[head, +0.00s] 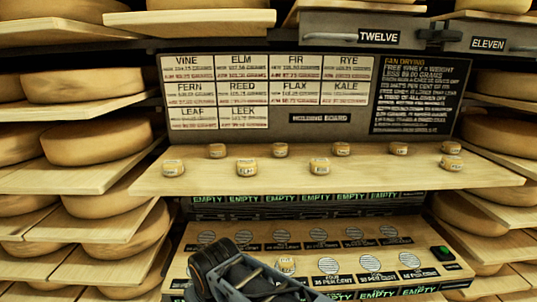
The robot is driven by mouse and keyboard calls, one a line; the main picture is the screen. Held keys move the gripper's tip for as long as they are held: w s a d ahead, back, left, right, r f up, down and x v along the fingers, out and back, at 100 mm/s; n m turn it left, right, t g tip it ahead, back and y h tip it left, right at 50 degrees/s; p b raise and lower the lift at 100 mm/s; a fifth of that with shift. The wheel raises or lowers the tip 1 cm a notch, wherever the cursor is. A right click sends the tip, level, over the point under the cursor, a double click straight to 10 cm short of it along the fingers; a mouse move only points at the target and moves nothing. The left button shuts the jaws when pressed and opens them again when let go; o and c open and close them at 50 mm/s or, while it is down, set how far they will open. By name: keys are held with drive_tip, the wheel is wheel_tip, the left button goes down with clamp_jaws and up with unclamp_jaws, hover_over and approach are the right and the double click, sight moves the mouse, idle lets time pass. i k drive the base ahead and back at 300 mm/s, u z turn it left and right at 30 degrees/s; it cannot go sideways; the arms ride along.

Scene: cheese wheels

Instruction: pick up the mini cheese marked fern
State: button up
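Several small round mini cheeses with pale labels stand on the wooden shelf below the board. The front row includes a far-left mini cheese (173,168), a second one (246,167), a third one (319,166) and a far-right one (452,163). More stand behind them, such as one mini cheese (217,151) at the back left. Another mini cheese (286,265) sits on the lower board, beside my dark arm. The labels are too small to read, so I cannot tell which cheese is marked fern.
The holding board (320,118) lists names, including fern. The lower board (215,228) has rows of round marked spots and a green button (442,253) at its right. Large cheese wheels (97,143) fill racks on both sides. The shelf's front strip (355,184) is clear.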

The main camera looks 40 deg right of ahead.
sight(449, 163)
drive_tip(key=z, duration=0.65)
drive_tip(key=k, duration=0.95)
drive_tip(key=z, duration=1.1)
drive_tip(key=i, duration=0.65)
drive_tip(key=u, duration=0.05)
